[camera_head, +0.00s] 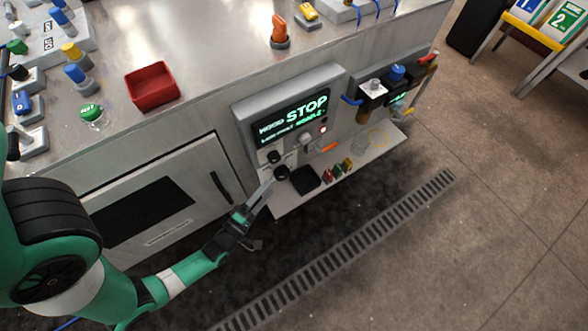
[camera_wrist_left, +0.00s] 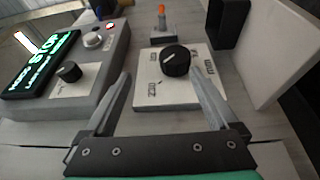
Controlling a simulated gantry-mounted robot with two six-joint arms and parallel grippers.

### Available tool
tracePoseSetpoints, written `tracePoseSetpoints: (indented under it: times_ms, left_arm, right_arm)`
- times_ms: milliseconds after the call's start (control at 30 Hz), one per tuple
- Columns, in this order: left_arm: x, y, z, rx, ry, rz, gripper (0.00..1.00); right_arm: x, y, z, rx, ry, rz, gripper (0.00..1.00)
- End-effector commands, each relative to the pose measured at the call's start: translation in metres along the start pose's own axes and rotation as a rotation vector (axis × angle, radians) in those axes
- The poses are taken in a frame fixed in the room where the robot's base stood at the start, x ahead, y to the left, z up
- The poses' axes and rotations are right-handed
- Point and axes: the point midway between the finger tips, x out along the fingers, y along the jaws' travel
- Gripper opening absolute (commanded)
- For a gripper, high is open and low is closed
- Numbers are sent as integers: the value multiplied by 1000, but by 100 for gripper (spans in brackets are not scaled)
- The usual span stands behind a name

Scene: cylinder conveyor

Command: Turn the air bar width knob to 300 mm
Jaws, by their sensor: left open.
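A black round knob with a white pointer line sits on a white plate with small printed labels; it is straight ahead in the left wrist view (camera_wrist_left: 177,62). In the head view the knob (camera_head: 282,173) is on the front of the machine, below the display box. My left gripper (camera_head: 263,192) is open and empty, just in front of the knob. In the left wrist view its two fingers (camera_wrist_left: 163,84) point at the plate, apart from the knob, which lies beyond and between the tips. My right gripper is in neither view.
A display box (camera_head: 240,112) reading STOP has another black knob (camera_head: 273,157) at its lower left, beside the plate. An orange-tipped switch (camera_wrist_left: 161,20) stands behind the knob. A black tray (camera_head: 306,181) and small coloured blocks (camera_head: 337,171) are on the shelf.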

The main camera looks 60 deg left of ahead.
Motion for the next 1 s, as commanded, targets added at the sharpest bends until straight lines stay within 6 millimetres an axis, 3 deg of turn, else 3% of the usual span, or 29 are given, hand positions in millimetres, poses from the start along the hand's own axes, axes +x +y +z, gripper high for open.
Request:
tracePoseSetpoints:
  times_ms: [33, 100, 267, 433, 800, 1000]
  left_arm:
    - [-16, -14, -5, -10, 13, -27, 93]
    - [-27, -21, -8, -19, 23, -42, 93]
    - [-24, -20, -8, -21, 24, -40, 93]
    - [0, -21, -9, -20, 25, -36, 93]
    - [77, -25, -10, -19, 21, -37, 93]
    - [90, -24, -10, -19, 21, -39, 93]
  right_arm:
    - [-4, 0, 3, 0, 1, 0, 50]
    - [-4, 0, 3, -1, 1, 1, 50]
    - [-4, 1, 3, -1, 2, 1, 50]
    - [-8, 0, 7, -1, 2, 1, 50]
    - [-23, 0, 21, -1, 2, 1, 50]
    - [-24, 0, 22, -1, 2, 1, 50]
